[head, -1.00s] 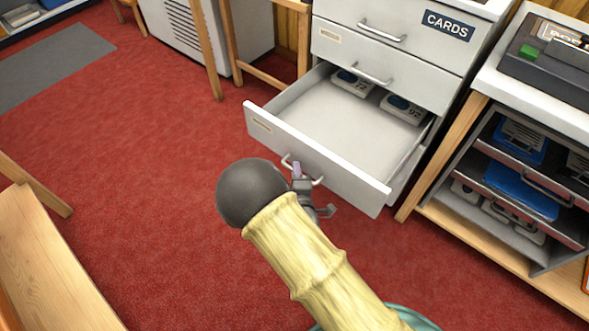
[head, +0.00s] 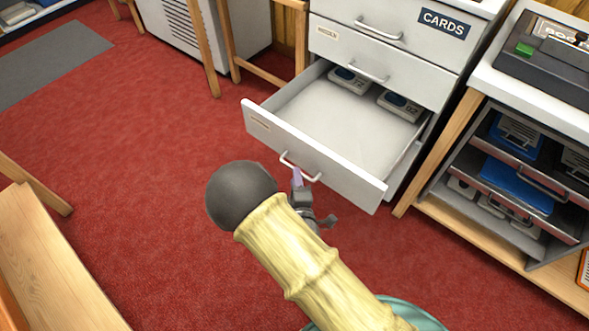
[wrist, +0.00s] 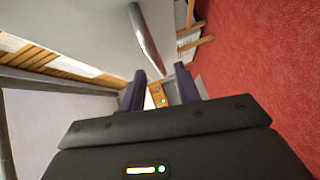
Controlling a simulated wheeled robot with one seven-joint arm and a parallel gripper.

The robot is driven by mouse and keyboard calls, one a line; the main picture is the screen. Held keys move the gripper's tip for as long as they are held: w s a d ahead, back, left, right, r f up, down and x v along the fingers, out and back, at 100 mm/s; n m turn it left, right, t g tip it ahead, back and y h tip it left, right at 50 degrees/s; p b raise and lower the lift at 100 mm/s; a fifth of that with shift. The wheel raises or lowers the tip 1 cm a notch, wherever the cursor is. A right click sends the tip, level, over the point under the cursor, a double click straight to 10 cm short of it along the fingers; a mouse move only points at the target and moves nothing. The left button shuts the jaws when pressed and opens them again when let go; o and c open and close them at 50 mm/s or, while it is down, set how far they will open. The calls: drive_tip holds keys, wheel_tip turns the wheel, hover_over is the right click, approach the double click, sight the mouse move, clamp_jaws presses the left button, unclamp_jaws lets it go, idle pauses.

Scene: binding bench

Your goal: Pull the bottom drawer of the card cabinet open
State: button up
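The grey card cabinet (head: 390,50) bears a blue CARDS label (head: 444,22). Its bottom drawer (head: 330,165) stands pulled well out, with its inside in sight. Its bar handle (head: 314,178) is on the drawer front. My gripper (head: 297,178) is just in front of the handle, partly hidden by my arm. In the wrist view its two dark fingers (wrist: 160,90) are apart with nothing between them. The handle (wrist: 146,40) shows beyond the fingertips there, clear of them.
Two card boxes (head: 349,80) (head: 400,104) lie at the back of the drawer. A wooden shelf unit (head: 440,150) with trays stands to the right. A wooden bench (head: 50,260) is at lower left. Red carpet (head: 150,130) is free to the left.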

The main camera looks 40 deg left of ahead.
drive_tip(key=p+v, duration=0.1)
drive_tip(key=v, duration=0.6)
drive_tip(key=shift+s+d, duration=0.2)
drive_tip(key=shift+s, duration=0.05)
idle(0.3)
